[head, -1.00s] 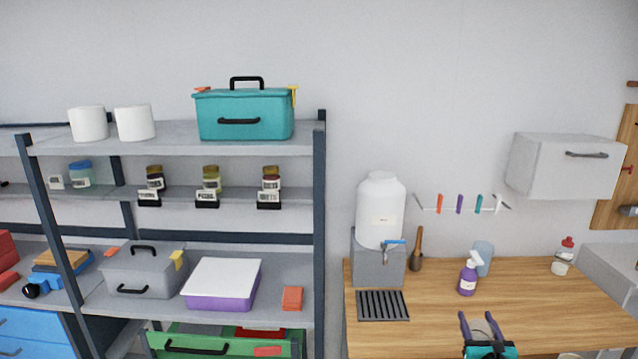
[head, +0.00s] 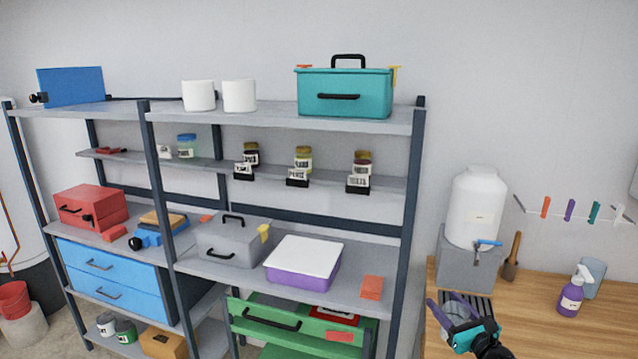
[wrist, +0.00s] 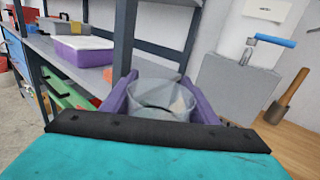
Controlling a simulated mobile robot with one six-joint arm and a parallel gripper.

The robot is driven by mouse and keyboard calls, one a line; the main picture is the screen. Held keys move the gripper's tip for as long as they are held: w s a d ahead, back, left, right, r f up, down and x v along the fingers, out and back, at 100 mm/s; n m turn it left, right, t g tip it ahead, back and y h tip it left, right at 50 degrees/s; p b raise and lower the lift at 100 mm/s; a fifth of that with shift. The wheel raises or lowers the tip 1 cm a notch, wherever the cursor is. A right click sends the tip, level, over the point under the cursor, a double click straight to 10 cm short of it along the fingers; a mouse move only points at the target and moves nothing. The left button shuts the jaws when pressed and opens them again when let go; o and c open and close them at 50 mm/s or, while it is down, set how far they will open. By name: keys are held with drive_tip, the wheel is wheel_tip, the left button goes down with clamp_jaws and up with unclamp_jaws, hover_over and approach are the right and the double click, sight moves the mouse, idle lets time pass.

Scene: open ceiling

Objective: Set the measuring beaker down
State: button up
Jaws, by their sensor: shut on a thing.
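The measuring beaker (wrist: 160,95) is a clear, greyish cup, seen between the purple fingers in the wrist view. My gripper (wrist: 157,92) is shut on it, one finger on each side. In the head view my gripper (head: 455,305) is at the lower right, in front of the dispenser's drip grate, with the beaker (head: 457,312) partly hidden by the fingers. The beaker looks roughly upright. The views do not show clearly how high it is above the wooden bench (head: 530,335).
A white water dispenser (head: 474,210) with a blue-handled tap (head: 487,245) stands on a grey block. A wooden mallet (head: 512,257), a purple spray bottle (head: 571,294) and a bluish cup (head: 592,277) stand to the right. Shelving with a purple box (head: 303,265) is at left.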

drive_tip(key=s+a+f+n+g+y+b, duration=0.1)
drive_tip(key=s+a+n+g+y, duration=0.1)
drive_tip(key=a, duration=0.8)
drive_tip(key=s+a+f+n+g+y, duration=0.1)
drive_tip(key=s+a+n+g+y, duration=0.2)
drive_tip(key=a+n+g+y, duration=0.2)
drive_tip(key=shift+a+n+y+b, duration=0.4)
drive_tip(key=shift+a+y, duration=1.2)
drive_tip(key=shift+a, duration=0.85)
